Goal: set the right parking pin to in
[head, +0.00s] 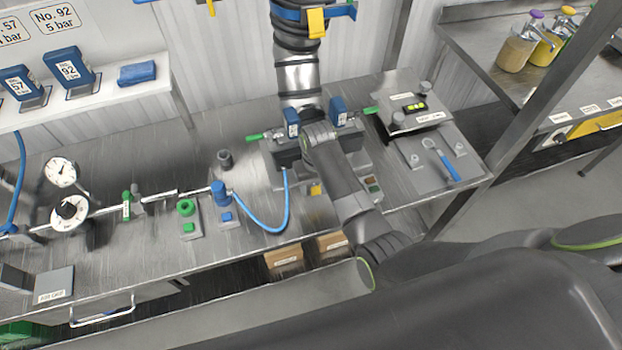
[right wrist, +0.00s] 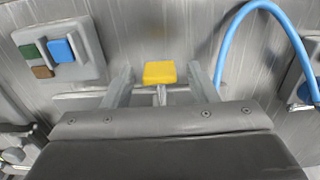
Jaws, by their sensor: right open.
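My right gripper (head: 314,177) is over the front of the dark fixture in the middle of the bench, mostly hidden by my own arm in the head view. In the right wrist view my gripper (right wrist: 161,88) is open, its fingers on either side of a yellow knob (right wrist: 159,72) on a short stem. The yellow knob (head: 316,189) also shows in the head view. I cannot tell whether the fingers touch it. Green handles stick out at the fixture's left (head: 253,137) and right (head: 371,110). Which part is the right parking pin is unclear. My left gripper is not in view.
A blue hose (head: 287,210) loops left of the yellow knob; it also shows in the wrist view (right wrist: 228,40). A button box (right wrist: 65,50) with green, blue and brown buttons stands close by. Gauges (head: 70,212) and valves line the bench's left. A scale (head: 414,112) stands right.

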